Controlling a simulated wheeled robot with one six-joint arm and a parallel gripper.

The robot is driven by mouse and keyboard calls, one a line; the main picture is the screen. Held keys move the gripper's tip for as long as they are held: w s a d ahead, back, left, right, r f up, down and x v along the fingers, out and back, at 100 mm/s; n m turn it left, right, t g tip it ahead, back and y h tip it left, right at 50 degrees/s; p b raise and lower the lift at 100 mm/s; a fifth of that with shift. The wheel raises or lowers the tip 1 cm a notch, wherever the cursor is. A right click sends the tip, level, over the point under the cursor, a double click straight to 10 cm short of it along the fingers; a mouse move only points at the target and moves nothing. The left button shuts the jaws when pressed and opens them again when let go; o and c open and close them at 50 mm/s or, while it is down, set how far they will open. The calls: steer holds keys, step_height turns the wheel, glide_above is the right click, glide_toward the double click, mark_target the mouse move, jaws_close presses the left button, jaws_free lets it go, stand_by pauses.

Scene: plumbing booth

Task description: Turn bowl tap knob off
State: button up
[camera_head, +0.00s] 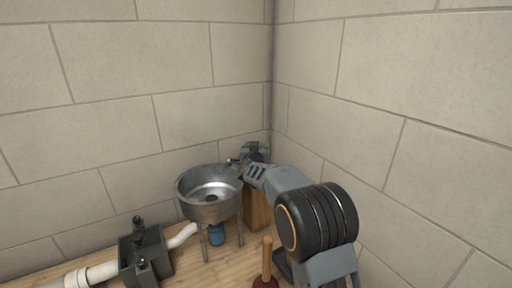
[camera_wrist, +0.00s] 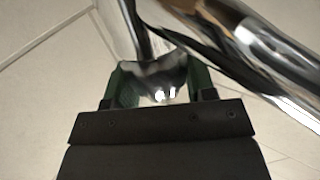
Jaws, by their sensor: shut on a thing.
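A round metal bowl (camera_head: 208,193) stands on thin legs near the corner of the two walls. My gripper (camera_head: 240,168) reaches to the bowl's right rim from the right. In the wrist view my gripper (camera_wrist: 158,85) has its two green fingers shut on a shiny metal knob (camera_wrist: 158,78) between them. A chrome pipe (camera_wrist: 255,55) runs diagonally past the knob at the upper right. In the head view the knob is too small and too covered by my gripper to make out its angle.
A dark box (camera_head: 144,258) with white pipe (camera_head: 88,276) stands at the lower left. A plunger (camera_head: 267,262) stands in front. Block walls close in behind and at right.

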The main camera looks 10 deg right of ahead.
steer(key=o, duration=0.9)
steer(key=b+v, duration=0.2)
steer(key=v, duration=1.2)
